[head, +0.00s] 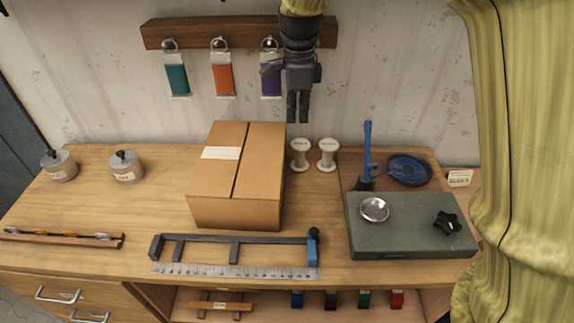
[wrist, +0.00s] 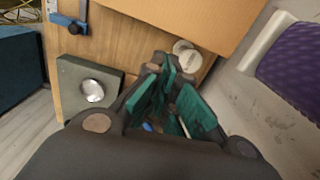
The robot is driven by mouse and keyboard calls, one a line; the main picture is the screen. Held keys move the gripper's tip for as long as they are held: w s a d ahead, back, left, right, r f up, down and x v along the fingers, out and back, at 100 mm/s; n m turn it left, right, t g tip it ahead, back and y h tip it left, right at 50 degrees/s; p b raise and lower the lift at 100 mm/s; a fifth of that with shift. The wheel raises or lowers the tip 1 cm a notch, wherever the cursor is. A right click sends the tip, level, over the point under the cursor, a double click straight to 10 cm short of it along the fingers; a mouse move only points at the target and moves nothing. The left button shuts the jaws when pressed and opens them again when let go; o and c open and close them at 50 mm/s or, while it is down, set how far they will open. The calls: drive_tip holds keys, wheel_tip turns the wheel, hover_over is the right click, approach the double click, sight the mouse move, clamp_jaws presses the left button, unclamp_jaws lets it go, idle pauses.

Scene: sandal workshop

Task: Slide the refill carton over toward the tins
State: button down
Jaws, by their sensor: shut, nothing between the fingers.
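The refill carton (head: 262,160) is a large brown cardboard box with a pale label. It stands upright on the middle of the workbench. Part of it shows at the top of the wrist view (wrist: 190,22). Two grey tins with black knobs, one (head: 126,167) nearer the carton and one (head: 60,166) farther out, stand to the left, with bare wood between them and the carton. My gripper (head: 297,122) is shut and empty, pointing down above and to the right of the carton, apart from it. In the wrist view its green-padded fingers (wrist: 165,95) show.
Two white spools (head: 300,155) (head: 327,155) stand right of the carton. A clamp bar (head: 232,240) and a steel ruler (head: 235,272) lie in front. A green case (head: 410,238) with a metal dish sits at right. A rack (head: 240,32) with colour swatches hangs behind.

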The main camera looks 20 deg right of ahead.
wheel_tip(320, 180, down, 19)
drive_tip(key=p, duration=0.4)
drive_tip(key=shift+a+r, duration=0.1)
drive_tip(key=shift+a, duration=0.05)
idle(0.3)
